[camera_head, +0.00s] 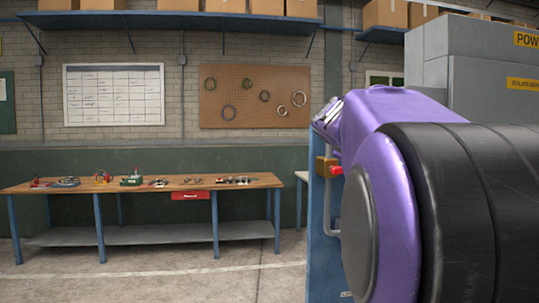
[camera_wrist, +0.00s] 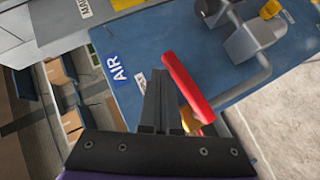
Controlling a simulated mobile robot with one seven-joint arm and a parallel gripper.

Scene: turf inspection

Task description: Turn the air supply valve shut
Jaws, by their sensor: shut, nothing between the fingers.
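The air supply valve has a red lever (camera_wrist: 188,86) and a brass body (camera_wrist: 191,121), on a grey pipe in front of a blue panel (camera_wrist: 135,47). In the wrist view the lever slants from upper left to lower right. In the head view the lever end (camera_head: 337,170) and brass body (camera_head: 322,166) show just left of my purple arm. My gripper (camera_wrist: 157,76) is shut and empty, its fingers just left of the lever in the wrist view. I cannot tell whether they touch it. In the head view the gripper's fingertips are hidden.
The blue panel bears an AIR label (camera_wrist: 117,74). A second grey fitting (camera_wrist: 250,38) sits at the upper right of the wrist view. A grey cabinet (camera_head: 470,55) stands behind my arm. A workbench (camera_head: 150,184) with tools stands at left; the floor before it is clear.

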